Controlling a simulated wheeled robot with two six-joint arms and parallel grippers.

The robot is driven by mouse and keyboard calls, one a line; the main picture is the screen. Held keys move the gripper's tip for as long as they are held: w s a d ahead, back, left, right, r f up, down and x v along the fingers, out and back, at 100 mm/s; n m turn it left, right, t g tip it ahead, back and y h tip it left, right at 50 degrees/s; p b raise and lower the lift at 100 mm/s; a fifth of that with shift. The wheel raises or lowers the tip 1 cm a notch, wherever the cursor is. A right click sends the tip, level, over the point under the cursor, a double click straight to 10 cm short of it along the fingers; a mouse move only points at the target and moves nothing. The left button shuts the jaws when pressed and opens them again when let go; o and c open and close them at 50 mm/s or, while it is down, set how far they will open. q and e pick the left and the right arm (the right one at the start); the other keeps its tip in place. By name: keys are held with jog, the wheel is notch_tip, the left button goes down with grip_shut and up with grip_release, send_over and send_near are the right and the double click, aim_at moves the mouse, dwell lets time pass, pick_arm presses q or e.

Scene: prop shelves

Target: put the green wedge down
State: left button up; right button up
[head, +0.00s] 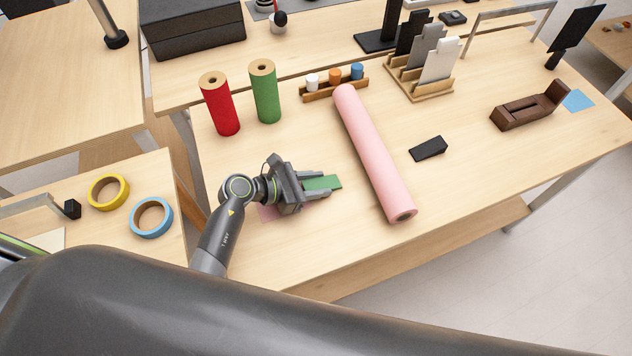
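The green wedge (324,182) is in the head view, between the two fingers of my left gripper (320,183) and sticking out past their tips. The gripper appears shut on it, with one finger along each side. The wedge is low over the wooden table, left of the pink roll; I cannot tell whether it touches the tabletop. A pink flat patch (268,213) lies on the table, partly hidden under my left gripper. My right gripper is not in view.
A long pink roll (373,152) lies right of the gripper, with a black block (428,148) beyond it. Red (220,104) and green (265,92) rolls stand behind. Yellow (108,192) and blue (152,218) tape rings lie on the left table. The front right tabletop is clear.

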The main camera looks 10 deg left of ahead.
pick_arm(q)
jog(key=o, duration=0.4)
jog(key=shift+r, duration=0.15)
jog(key=b+v, duration=0.1)
jog(key=v, duration=1)
jog(key=shift+s+a+r+b, duration=0.2)
jog(key=shift+s+a+b, duration=0.1)
jog(key=shift+a, duration=0.15)
